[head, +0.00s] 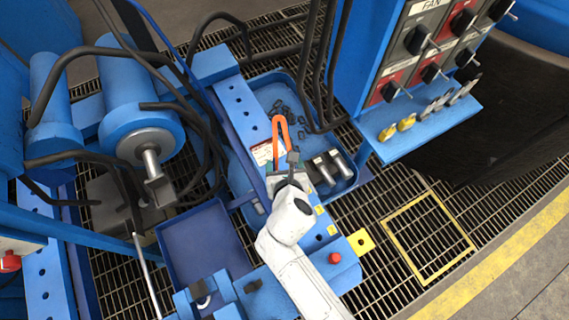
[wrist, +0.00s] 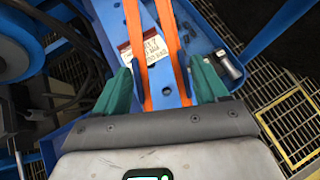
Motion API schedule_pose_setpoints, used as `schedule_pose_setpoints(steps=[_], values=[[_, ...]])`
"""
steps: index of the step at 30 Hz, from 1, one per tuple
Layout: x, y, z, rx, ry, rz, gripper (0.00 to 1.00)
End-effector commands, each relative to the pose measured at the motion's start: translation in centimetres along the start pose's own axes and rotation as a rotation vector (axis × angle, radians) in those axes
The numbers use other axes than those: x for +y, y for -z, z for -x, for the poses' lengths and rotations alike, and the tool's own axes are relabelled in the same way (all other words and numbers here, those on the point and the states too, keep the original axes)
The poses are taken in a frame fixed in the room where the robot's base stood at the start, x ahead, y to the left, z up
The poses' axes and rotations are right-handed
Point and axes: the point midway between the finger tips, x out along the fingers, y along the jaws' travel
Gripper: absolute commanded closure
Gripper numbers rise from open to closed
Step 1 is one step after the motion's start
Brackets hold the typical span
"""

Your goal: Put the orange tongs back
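The orange tongs (head: 279,128) show in the head view as a narrow orange loop, its bend pointing away from my arm. My gripper (head: 285,170) is at their near end, over the blue perforated beam. In the wrist view, the two orange legs of the tongs (wrist: 174,50) run between the green fingers of my gripper (wrist: 163,85) down to the palm. The fingers are wide apart, one close against the outer side of each leg, and appear shut on the tongs. The far bend lies outside the wrist view.
A white label with red print (head: 263,153) lies beside the tongs. A blue tray (head: 262,80) holds dark lumps and metal cylinders (head: 322,168). A switch panel (head: 412,60) with a key shelf stands right. Black hoses hang nearby. A red button (head: 335,257) sits near my arm.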

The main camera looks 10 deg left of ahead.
Motion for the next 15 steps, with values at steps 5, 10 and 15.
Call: schedule_pose_setpoints(steps=[5, 10, 15], values=[[0.02, -0.09, 0.02, -0.002, 0.0, 0.0, 0.11], [0.02, -0.12, 0.03, -0.002, 0.0, 0.0, 0.11], [0.02, -0.85, 0.52, -0.004, -0.001, 0.0, 0.11]])
